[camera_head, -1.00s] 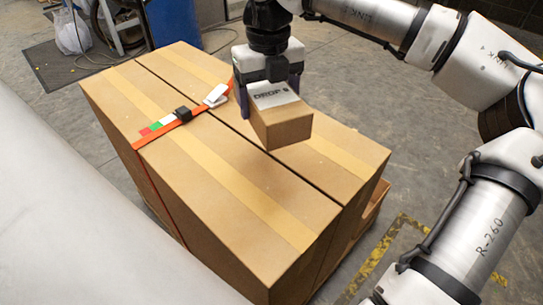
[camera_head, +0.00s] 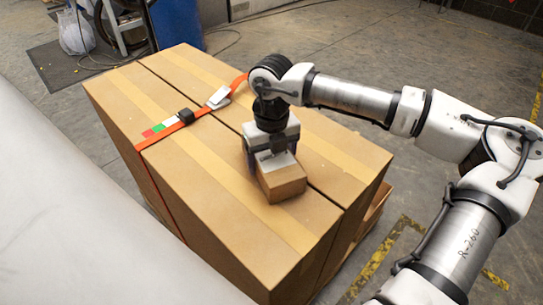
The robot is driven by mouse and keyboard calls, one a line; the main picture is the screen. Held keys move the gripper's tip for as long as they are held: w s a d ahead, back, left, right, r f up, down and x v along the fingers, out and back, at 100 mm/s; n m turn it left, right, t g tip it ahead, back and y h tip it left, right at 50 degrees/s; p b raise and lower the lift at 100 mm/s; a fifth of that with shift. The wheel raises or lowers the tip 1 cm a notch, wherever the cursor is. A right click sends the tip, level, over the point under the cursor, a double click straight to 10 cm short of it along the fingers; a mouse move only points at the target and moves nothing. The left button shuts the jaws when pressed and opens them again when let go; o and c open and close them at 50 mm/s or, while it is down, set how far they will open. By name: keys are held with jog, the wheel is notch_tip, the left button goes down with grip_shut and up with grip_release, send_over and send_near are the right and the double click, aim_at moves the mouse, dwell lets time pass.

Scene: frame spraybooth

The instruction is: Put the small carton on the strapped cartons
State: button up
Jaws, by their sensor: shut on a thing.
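The small carton (camera_head: 282,180) is a brown box, its top partly covered by my gripper. My gripper (camera_head: 270,160) is shut on it, pointing down. The carton is at or just above the top of the strapped cartons (camera_head: 215,185), near the seam between the two large boxes. I cannot tell for sure whether its underside touches them. An orange strap (camera_head: 160,137) with a dark buckle runs across the large cartons, to the left of and behind the small carton.
A white tag (camera_head: 219,97) and a dark buckle (camera_head: 186,115) sit on the strap. The carton tops in front of the small carton are clear. Yellow-black floor tape (camera_head: 380,262) lies at the right. A mat and a bag (camera_head: 76,35) are at the back left.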

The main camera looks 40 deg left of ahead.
jog(key=o, duration=1.3)
notch_tip(320, 180, up, 12)
jog(key=shift+r, duration=0.1)
